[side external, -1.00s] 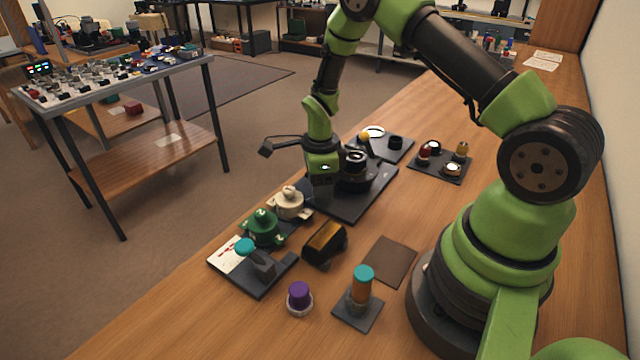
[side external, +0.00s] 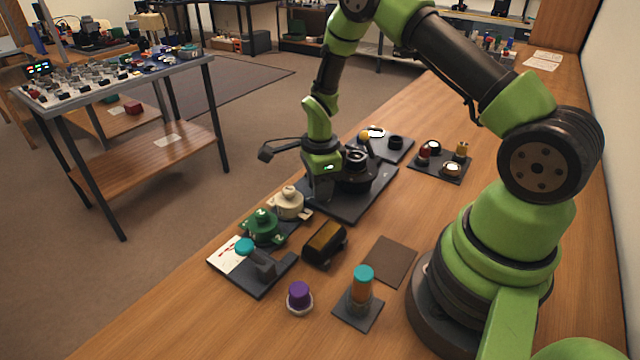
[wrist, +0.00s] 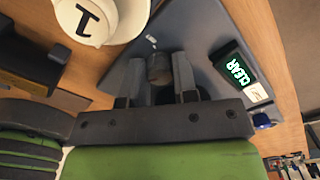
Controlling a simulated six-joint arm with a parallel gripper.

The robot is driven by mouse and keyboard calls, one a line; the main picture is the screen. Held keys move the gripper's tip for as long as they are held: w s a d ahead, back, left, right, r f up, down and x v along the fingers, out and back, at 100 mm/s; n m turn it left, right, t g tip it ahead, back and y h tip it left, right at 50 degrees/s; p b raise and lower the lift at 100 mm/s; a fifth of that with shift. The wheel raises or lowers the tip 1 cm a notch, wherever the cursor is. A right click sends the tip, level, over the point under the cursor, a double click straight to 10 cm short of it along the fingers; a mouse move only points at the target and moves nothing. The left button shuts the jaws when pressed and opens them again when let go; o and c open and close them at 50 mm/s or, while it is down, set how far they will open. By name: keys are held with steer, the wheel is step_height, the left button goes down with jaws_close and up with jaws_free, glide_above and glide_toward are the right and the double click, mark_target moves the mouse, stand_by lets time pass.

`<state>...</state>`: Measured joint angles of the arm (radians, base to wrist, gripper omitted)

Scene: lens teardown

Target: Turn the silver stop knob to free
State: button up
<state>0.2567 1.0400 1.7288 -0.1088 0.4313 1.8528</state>
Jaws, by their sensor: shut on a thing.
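A grey, dull-metal knob (wrist: 160,68), which I take to be the silver stop knob, stands on a dark grey plate (wrist: 222,32) in the wrist view. My gripper (wrist: 158,78) has one finger on each side of it and is shut on it. The fingers hide part of the knob. In the side external view, my gripper (side external: 320,192) is low over the near left end of the dark plate (side external: 345,213), and the knob is hidden there. I cannot read the knob's setting.
A black lens barrel (side external: 356,165) stands on the plate close to my gripper. A cream domed piece (side external: 289,203) and a green one (side external: 263,228) stand nearby. A brown-and-black block (side external: 325,244) lies in front. Bare table lies right of the plate.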

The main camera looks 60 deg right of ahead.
steer(key=shift+n, duration=2.1)
steer(key=o, duration=0.9)
step_height(320, 180, up, 10)
